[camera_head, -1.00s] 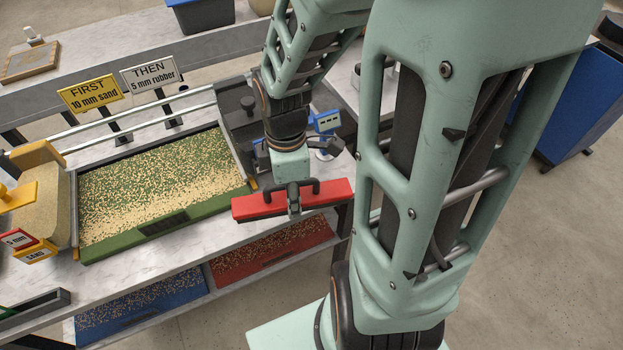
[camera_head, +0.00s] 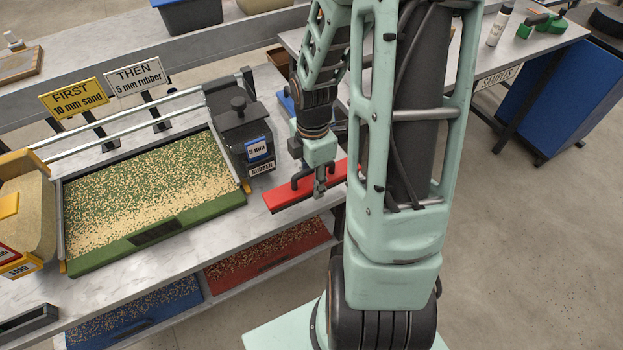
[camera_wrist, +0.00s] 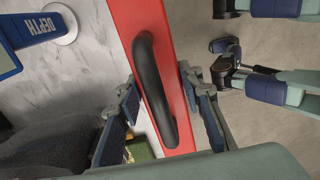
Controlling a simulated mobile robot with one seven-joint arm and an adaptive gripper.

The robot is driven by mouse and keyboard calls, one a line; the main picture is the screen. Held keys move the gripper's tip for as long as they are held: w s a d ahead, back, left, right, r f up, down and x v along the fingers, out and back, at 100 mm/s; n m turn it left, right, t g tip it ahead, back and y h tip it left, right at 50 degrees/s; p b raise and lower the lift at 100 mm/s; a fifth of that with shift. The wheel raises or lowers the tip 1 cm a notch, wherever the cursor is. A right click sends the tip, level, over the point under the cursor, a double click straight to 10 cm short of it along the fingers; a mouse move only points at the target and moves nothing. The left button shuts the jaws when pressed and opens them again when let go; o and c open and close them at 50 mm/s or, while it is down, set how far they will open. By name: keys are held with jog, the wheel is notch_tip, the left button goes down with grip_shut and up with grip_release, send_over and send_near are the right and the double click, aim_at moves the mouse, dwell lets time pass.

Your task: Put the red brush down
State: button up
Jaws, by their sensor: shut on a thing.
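The red brush (camera_head: 290,197) is a long red bar with a black loop handle on top. My gripper (camera_head: 319,186) is shut on the brush's handle, and the brush is over the right front part of the marble bench (camera_head: 195,243). In the wrist view the red brush (camera_wrist: 177,70) runs down the picture, its black handle between the two fingers of my gripper (camera_wrist: 165,105). I cannot tell whether its underside touches the bench. My arm hides the brush's right end in the head view.
A green turf tray (camera_head: 150,200) with scattered sand lies left of the brush. A dark rubber hopper (camera_head: 240,130) stands behind it. A blue "DEPTH" gauge (camera_wrist: 40,38) is near the brush in the wrist view. Red (camera_head: 265,255) and blue trays sit on the shelf below.

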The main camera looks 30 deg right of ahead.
jog(key=shift+w+d+f, duration=0.3)
jog(key=shift+d+f, duration=0.05)
jog(key=shift+f, duration=0.25)
jog(key=shift+w+d+f, duration=0.3)
jog(key=shift+d+f, duration=0.05)
jog(key=shift+f, duration=0.2)
jog(key=shift+w+d+f+b, duration=0.1)
jog(key=shift+f+b, duration=0.25)
jog(key=shift+f, duration=1.25)
jog(key=shift+f, duration=0.15)
jog(key=o, duration=1.2)
jog(key=shift+c, duration=0.2)
notch_tip(320, 180, up, 11)
jog(key=shift+r+p, duration=0.15)
jog(key=shift+p, duration=0.8)
jog(key=shift+r, duration=0.55)
